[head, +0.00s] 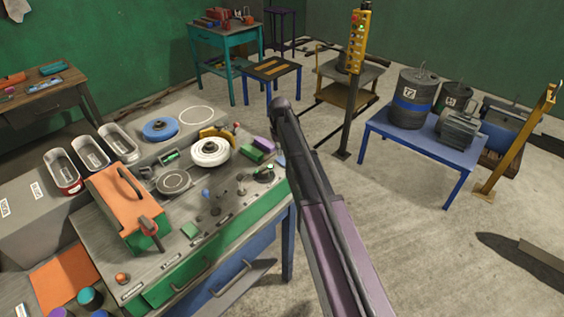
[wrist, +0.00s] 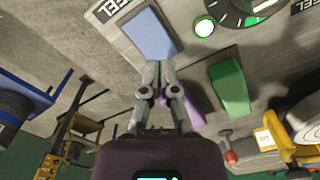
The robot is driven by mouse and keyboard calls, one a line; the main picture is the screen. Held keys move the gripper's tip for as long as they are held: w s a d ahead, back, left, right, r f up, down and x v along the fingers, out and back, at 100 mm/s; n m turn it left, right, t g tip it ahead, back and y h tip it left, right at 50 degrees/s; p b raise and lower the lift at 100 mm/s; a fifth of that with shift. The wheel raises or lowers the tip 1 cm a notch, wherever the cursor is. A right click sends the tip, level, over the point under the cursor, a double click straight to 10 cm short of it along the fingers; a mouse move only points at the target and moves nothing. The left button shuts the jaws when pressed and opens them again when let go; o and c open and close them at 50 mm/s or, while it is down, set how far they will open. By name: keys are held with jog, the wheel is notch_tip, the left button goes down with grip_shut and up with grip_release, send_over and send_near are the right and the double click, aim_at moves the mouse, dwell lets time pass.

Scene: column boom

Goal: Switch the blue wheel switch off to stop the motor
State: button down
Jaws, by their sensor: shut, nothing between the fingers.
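In the wrist view my gripper (wrist: 160,66) is shut and empty. Its fingertips are close to the near end of a light blue block (wrist: 150,34); I cannot tell whether they touch. A round dark dial switch (wrist: 248,8) with a green arc is at the top right, partly cut off. A lit round lamp (wrist: 204,27) is beside it. In the head view the dial (head: 264,174) is on the bench's right end, with a blue wheel (head: 160,129) and a white wheel (head: 210,152) farther left. My gripper is not clearly seen there.
A green block (wrist: 230,87) and a purple block (wrist: 190,112) lie right of my fingers in the wrist view. A yellow part (wrist: 283,140) and a red knob (wrist: 231,157) are nearby. The orange-topped case (head: 122,198) stands on the bench.

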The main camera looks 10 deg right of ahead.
aim_at(280, 159)
jog(key=shift+f+b, duration=1.2)
jog(key=shift+f, duration=0.05)
dwell(1.0)
jog(key=shift+r+p, duration=3.55)
jog(key=s+f+b, duration=0.2)
jog(key=s, duration=1.2)
jog(key=s+f+m+b, duration=0.1)
jog(key=s+f+b, duration=0.1)
jog(key=s, duration=1.3)
jog(key=shift+a+f+b, duration=0.15)
jog(key=shift+f+b, duration=0.25)
